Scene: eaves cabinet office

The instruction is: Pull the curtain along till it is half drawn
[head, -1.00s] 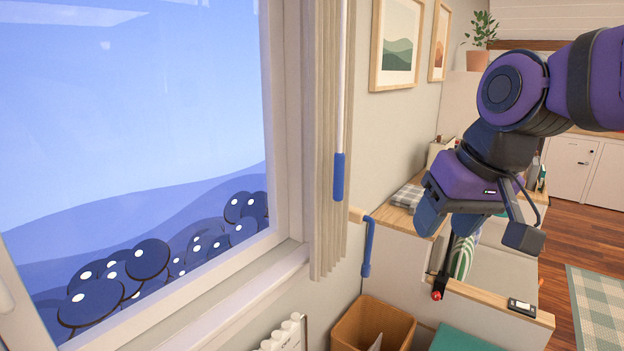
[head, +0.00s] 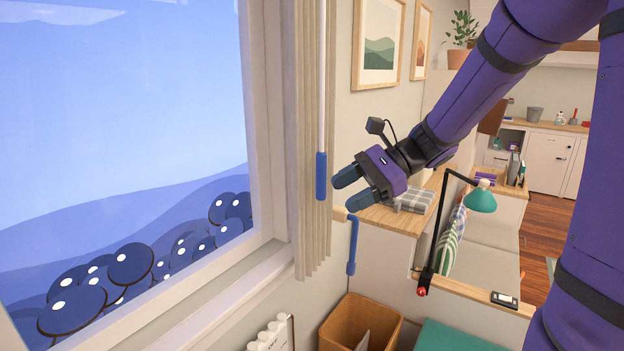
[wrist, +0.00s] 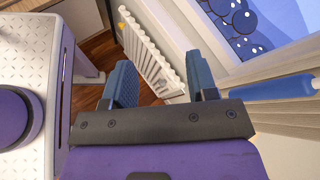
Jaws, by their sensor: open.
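The beige curtain (head: 308,215) hangs bunched at the right side of the window (head: 120,130). A white wand with a blue handle (head: 321,176) hangs in front of it. My gripper (head: 342,190) is open and empty, with its blue fingers pointing left toward the handle, a little to its right. In the wrist view, my gripper (wrist: 160,85) is open, and the blue handle (wrist: 275,88) lies outside the jaws, to the right of the right finger. The curtain (wrist: 285,70) shows behind the handle there.
A blue hooked handle (head: 352,245) hangs below the shelf end, under my gripper. A wooden bin (head: 360,320) stands below. A white radiator (wrist: 150,55) is under the window.

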